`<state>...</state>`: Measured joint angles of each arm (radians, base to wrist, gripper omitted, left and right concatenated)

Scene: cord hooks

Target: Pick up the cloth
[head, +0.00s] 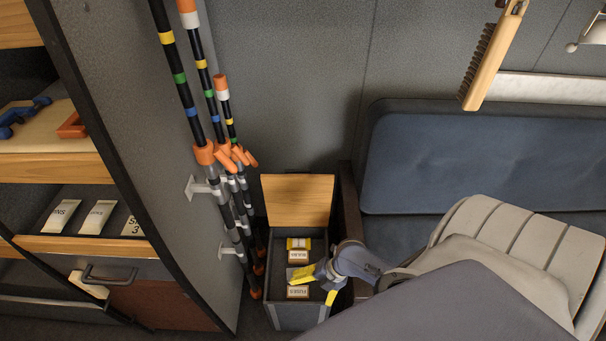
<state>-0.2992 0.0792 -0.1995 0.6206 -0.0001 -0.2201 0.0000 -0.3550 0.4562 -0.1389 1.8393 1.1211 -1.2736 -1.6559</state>
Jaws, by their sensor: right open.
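My right gripper (316,286) reaches in from the right over the open grey box (290,316). Its yellow-tipped fingers are spread apart above the box's contents, and nothing shows between them. Inside the box are a small carton marked BULBS (298,256), a carton marked FUSES (298,292) and a yellow item with a pale middle (298,243) at the back. I cannot make out a cloth for certain; part of the box's inside is hidden by the gripper. My left gripper is not in view.
The box's wooden lid (298,200) stands open behind it. Striped poles (222,110) lean on the wall at left. A blue padded seat (470,160) is at right. A wooden brush (492,60) hangs above. Shelves with packets (98,216) stand at far left.

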